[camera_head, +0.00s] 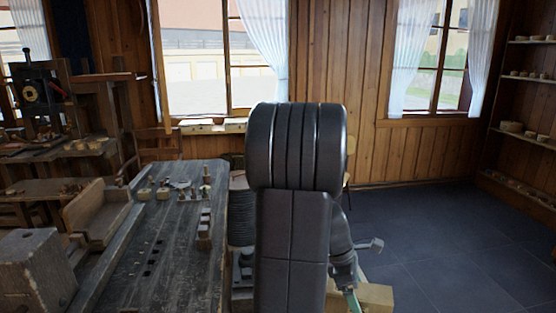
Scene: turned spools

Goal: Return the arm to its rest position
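My own arm (296,200) stands upright in the middle of the view, its large dark links folded up close to the camera. The arm's lower end shows at the right of these links, pointing down, with a small grey part sticking out to the right. My gripper (352,298) is at the bottom of it, small and mostly hidden or cut off by the frame edge. A green strip shows there; I cannot tell whether it is a finger or something else. I cannot tell whether the gripper is open or shut.
A dark wooden workbench (165,262) at the left bears small turned pieces (163,190), a wooden trough (98,212) and a grey block (35,272). A pale wooden block (375,297) lies low beside the arm's end. Shelves (530,135) line the right wall. The tiled floor (450,240) at right is clear.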

